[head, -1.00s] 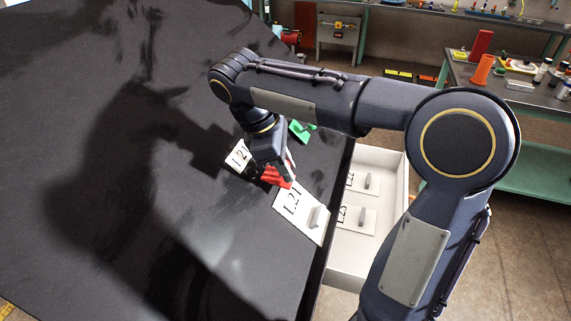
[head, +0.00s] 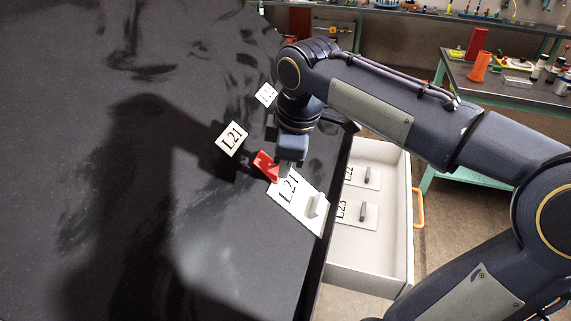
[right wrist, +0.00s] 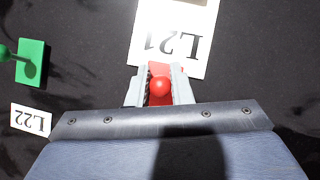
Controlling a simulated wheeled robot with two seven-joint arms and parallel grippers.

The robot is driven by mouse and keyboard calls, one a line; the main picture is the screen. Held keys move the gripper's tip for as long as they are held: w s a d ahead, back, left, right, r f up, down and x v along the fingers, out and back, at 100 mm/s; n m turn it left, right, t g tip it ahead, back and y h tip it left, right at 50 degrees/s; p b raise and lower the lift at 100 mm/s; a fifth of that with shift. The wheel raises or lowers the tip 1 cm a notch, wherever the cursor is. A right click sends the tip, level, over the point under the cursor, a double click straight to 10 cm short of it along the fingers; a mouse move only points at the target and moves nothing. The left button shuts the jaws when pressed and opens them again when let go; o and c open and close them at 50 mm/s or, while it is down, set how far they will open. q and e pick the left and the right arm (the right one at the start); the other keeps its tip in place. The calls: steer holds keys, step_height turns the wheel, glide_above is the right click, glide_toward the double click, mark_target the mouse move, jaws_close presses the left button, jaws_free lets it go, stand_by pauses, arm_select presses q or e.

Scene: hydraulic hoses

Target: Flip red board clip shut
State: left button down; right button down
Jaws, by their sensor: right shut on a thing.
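The red board clip (head: 264,164) sits on the black board between a small white L21 label (head: 231,139) and the upper edge of a white L21 plate (head: 293,209). My right gripper (right wrist: 160,78) is at the clip. In the right wrist view its two fingers are shut on either side of the clip's round red knob (right wrist: 160,88), and the L21 plate (right wrist: 174,38) lies just beyond the fingertips. In the head view the fingertips are mostly hidden behind the wrist, so the lever's exact tilt cannot be told. My left gripper is not in view.
A green clip (right wrist: 30,63) with an L22 label (right wrist: 31,120) lies left of the gripper in the wrist view. A white drawer (head: 371,262) with L22 and L23 plates stands beside the board's right edge. The board left of the clip is clear.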

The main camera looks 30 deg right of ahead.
stand_by(0.4)
steer(key=c, duration=1.3)
jaws_free()
steer(key=shift+c, duration=0.2)
steer(key=v, duration=0.7)
steer(key=shift+r+p, duration=0.3)
steer(key=shift+r, duration=0.05)
steer(key=shift+s, duration=0.2)
